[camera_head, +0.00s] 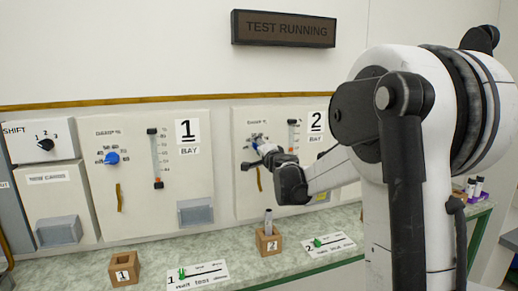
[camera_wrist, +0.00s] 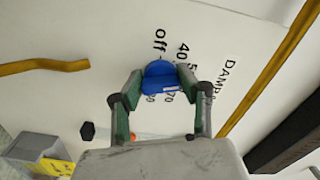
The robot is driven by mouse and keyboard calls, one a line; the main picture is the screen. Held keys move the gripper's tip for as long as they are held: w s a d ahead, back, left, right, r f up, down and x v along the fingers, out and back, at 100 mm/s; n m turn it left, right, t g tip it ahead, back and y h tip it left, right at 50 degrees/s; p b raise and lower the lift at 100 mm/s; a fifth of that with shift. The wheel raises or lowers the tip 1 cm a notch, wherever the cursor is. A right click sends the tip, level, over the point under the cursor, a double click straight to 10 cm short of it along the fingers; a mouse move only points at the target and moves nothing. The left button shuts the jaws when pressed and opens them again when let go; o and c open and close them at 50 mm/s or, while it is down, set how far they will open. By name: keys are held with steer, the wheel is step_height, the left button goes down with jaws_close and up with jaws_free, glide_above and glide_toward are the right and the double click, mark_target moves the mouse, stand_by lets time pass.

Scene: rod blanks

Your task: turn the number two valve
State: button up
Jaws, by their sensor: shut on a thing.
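The blue valve knob (camera_wrist: 158,74) is on the white number two bay panel (camera_head: 245,195), next to a printed dial marked off, 40 and 70. My gripper (camera_wrist: 160,82) is shut on the knob, with one green-padded finger on each side of it. In the head view my gripper (camera_head: 262,149) reaches the bay 2 panel from the right, and the knob there is mostly hidden by the fingers. The "2 BAY" sign (camera_head: 316,127) is on the same panel, partly behind my arm.
The bay 1 panel (camera_head: 135,195) has its own blue knob (camera_head: 111,158). A wooden block marked 2 (camera_head: 269,243) holds a grey rod on the counter below; a block marked 1 (camera_head: 124,268) stands further left. Green sliders lie on marked cards. A sign (camera_head: 284,29) reads "TEST RUNNING".

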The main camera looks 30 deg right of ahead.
steer(key=o, duration=1.2)
steer(key=shift+c, duration=0.2)
steer(key=shift+s, duration=0.1)
steer(key=s+a, duration=0.1)
steer(key=s, duration=1)
steer(key=shift+s+a, duration=0.3)
steer(key=shift+s, duration=0.1)
steer(key=s+a+f+n+g+y, duration=0.1)
steer(key=s+a+n+g+y, duration=0.15)
steer(key=s+a+n, duration=0.5)
steer(key=s+a+f+n+g+y, duration=0.2)
steer(key=s+a+y, duration=0.25)
steer(key=a, duration=0.65)
steer(key=s+f+n+g+h, duration=0.1)
steer(key=s+f+n+g, duration=0.1)
steer(key=s+f, duration=0.2)
steer(key=s+a+f+n+g+h, duration=0.1)
steer(key=s+f, duration=0.3)
steer(key=s, duration=0.7)
steer(key=s+a+f+n+g+h, duration=0.1)
steer(key=s+f+n+g+h, duration=0.1)
steer(key=s, duration=0.6)
step_height(320, 180, down, 3)
steer(key=shift+r+n+g, duration=0.15)
steer(key=shift+n+g, duration=0.4)
steer(key=shift+g, duration=0.1)
